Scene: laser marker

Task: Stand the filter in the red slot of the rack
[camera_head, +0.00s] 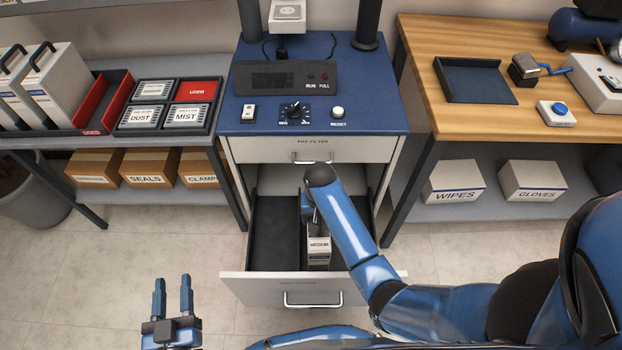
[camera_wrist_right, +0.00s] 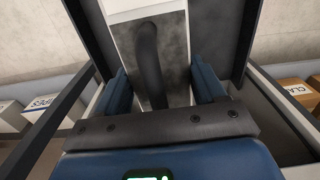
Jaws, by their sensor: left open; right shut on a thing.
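A filter (camera_head: 319,246) with a pale label reading "MEDIUM" stands in the open drawer (camera_head: 267,287) of the machine. My right gripper (camera_head: 310,212) reaches down into the drawer, partly hidden by my arm. The rack (camera_head: 62,131) is on the left shelf. Its red slot (camera_head: 103,101), marked "USED", looks empty beside white filters (camera_head: 58,85) with black handles. My left gripper (camera_head: 173,297) is open and empty above the floor.
A dark tray (camera_head: 140,131) with panels marked "DUST", "MIST" and a red "USED" is right of the rack. The blue-topped machine (camera_head: 370,105) stands behind the drawer. A wooden bench (camera_head: 445,65) stands at right. The floor left of the drawer is clear.

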